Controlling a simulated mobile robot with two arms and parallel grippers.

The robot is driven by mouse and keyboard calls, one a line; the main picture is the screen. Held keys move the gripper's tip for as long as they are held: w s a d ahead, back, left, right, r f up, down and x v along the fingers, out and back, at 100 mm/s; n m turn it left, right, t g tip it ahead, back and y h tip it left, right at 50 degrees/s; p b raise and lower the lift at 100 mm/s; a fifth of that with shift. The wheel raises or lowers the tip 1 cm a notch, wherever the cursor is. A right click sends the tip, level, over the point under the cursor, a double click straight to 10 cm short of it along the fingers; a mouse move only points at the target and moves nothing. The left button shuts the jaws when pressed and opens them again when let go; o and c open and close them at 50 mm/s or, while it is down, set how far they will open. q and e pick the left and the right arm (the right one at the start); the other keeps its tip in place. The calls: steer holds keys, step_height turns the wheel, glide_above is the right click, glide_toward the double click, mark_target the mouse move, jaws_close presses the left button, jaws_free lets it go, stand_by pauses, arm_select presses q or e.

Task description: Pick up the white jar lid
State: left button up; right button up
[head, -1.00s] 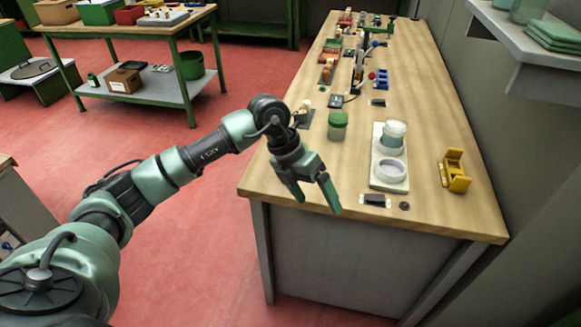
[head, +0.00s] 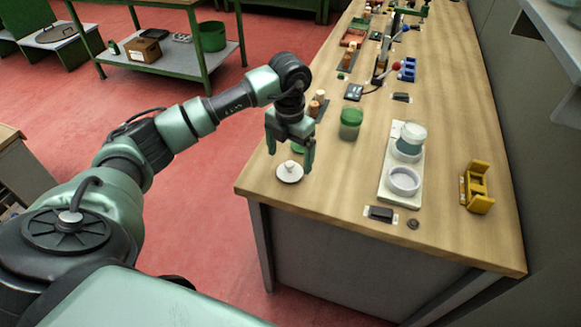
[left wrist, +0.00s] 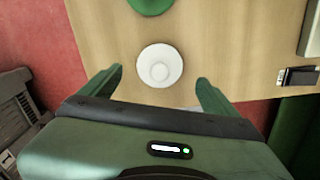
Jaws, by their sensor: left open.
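The white jar lid (head: 289,172) is a round disc with a small knob on top. It lies on the bench near its left front corner. In the left wrist view the lid (left wrist: 160,66) sits just ahead of the fingers and roughly midway across the gap between them. My left gripper (head: 289,160) is open and empty, pointing down above and slightly behind the lid; its fingers also show in the left wrist view (left wrist: 156,88). My right gripper is in neither current view.
A white tray (head: 391,189) carries a jar (head: 411,138) and a white ring (head: 404,181). A yellow holder (head: 476,187) stands at the right. Bare bench lies between lid and tray.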

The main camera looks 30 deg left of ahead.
mark_target(290, 163)
arm_select(q)
steer(key=f, duration=0.2)
steer(key=f+p, duration=0.1)
steer(key=shift+w+f, duration=0.2)
steer(key=shift+f, duration=0.35)
steer(key=c, duration=1.4)
arm_select(e)
steer(key=shift+w+r, duration=0.55)
steer(key=shift+r, duration=0.15)
steer(key=shift+s, duration=0.1)
arm_select(q)
steer(key=shift+r, duration=0.15)
arm_select(e)
steer(key=shift+d, duration=0.1)
